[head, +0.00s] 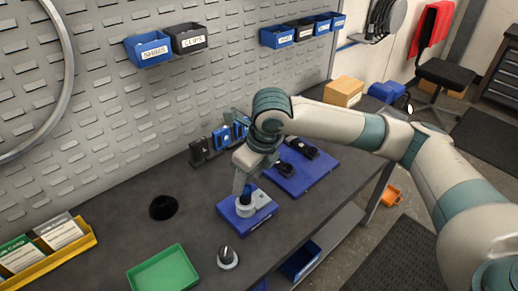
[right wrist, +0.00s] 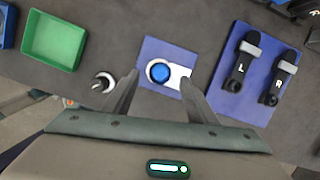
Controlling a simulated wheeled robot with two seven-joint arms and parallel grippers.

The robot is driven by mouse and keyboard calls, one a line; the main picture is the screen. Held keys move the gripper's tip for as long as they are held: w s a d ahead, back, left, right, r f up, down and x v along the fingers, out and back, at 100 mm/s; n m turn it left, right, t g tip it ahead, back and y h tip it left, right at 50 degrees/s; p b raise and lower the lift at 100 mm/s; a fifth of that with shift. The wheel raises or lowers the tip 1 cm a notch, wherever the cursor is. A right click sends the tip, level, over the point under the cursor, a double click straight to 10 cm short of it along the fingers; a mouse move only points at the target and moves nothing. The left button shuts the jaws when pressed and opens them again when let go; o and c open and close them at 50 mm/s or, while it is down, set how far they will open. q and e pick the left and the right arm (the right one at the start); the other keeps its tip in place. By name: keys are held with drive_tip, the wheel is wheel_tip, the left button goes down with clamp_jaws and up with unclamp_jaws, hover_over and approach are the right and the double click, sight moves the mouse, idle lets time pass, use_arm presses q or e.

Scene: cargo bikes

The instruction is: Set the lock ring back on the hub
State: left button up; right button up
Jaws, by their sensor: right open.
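A blue round-topped piece with a pale ring around it (right wrist: 158,72) stands upright on a small blue mat (head: 263,216). I take it for the hub, and cannot tell whether the pale ring is the separate lock ring or its base. A white plate (right wrist: 181,74) lies beside it. A dark knob on a pale round base (head: 228,259) stands on the bench near the mat, also seen in the right wrist view (right wrist: 104,82). My right gripper (head: 245,193) points down over the mat, fingers apart on either side of the blue-topped piece, partly hiding it. My left gripper is out of view.
A green tray (head: 163,271) stands at the front left. A larger blue mat (right wrist: 242,104) holds two black pieces marked L and R. A black round piece (head: 163,207) lies behind the tray. A yellow card holder (head: 55,262) is far left; blue and black holders line the wall.

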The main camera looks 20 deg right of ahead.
drive_tip(key=b+v, duration=0.2)
drive_tip(key=v, duration=1.1)
drive_tip(key=shift+r, duration=0.4)
drive_tip(key=shift+s, duration=0.2)
